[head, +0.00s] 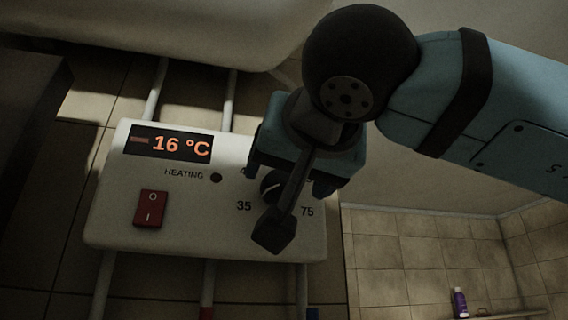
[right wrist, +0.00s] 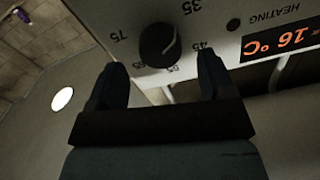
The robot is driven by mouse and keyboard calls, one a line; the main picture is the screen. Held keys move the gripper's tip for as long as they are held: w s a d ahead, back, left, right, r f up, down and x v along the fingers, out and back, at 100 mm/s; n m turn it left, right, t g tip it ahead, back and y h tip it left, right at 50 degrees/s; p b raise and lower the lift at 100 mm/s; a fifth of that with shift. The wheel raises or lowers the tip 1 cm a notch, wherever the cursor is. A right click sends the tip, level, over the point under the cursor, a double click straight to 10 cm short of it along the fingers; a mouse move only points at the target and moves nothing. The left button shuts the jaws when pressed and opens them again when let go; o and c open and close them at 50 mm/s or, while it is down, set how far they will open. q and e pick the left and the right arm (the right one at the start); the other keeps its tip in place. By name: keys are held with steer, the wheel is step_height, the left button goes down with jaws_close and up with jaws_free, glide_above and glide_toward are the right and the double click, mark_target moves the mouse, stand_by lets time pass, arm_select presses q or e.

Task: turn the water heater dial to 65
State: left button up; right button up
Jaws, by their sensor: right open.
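The white water heater panel (head: 180,235) carries a lit orange display (head: 170,144) reading 16 °C, with a dim mark before the number. Its black round dial (right wrist: 159,45) shows whole in the right wrist view, ringed by numbers from 35 to 75. A pale line marks the dial; which number it points to is unclear. In the head view the dial (head: 271,187) is mostly hidden by my right gripper (head: 290,175). That gripper is open in front of the panel. In the wrist view its fingers (right wrist: 160,82) are apart and empty, short of the dial.
A red switch (head: 151,208) sits at the panel's lower left. Pipes (head: 155,90) run above and below the panel. A large white tank (head: 170,25) is overhead. A purple bottle (head: 460,302) stands on a shelf at the lower right.

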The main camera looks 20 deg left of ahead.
mark_target(280, 187)
steer(key=shift+w+a+r, duration=0.1)
steer(key=shift+w+a, duration=0.25)
steer(key=shift+w, duration=0.2)
steer(key=shift+w+a+p, duration=0.35)
steer(key=shift+w+a, duration=0.05)
steer(key=shift+w, duration=0.1)
steer(key=shift+c, duration=0.6)
steer(key=c, duration=0.8)
